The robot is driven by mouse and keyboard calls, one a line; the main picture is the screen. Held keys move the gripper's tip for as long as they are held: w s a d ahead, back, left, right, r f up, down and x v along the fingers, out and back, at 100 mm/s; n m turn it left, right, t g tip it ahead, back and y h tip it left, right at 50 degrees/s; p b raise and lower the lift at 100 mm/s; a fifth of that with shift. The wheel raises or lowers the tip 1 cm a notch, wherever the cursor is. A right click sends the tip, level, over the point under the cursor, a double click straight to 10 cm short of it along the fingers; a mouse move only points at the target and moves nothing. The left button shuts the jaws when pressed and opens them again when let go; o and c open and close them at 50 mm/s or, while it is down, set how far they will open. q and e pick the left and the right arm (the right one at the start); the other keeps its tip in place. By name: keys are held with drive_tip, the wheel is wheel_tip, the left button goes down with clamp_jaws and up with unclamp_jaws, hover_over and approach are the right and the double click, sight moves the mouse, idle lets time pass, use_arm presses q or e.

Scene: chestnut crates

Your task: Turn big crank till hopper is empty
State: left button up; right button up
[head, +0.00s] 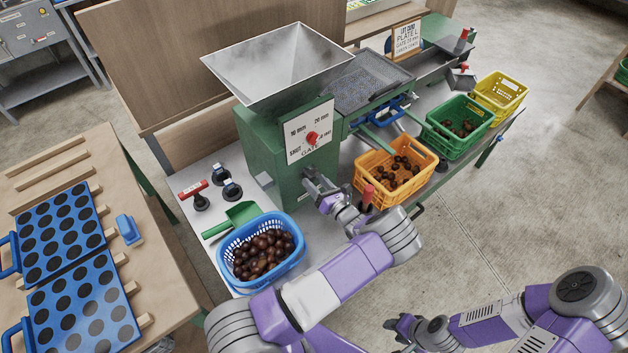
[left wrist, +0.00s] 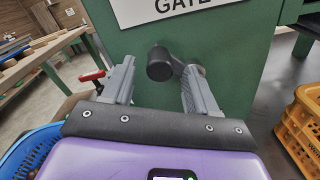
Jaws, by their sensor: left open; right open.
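The hopper (head: 280,68) is a grey metal funnel on a green machine body (head: 262,160); I see no chestnuts on its visible inner walls, and its bottom is hard to make out. My right gripper (head: 398,328) is open, low and away from the bench.
A blue crate (head: 262,278) full of chestnuts and a green scoop (head: 235,218) are left of my left arm. Orange (head: 428,172) and green (head: 462,147) crates hold chestnuts; a yellow crate (head: 503,88) stands farther right. Open floor lies right of the bench.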

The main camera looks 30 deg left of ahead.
use_arm(q)
drive_tip(key=v, duration=0.6)
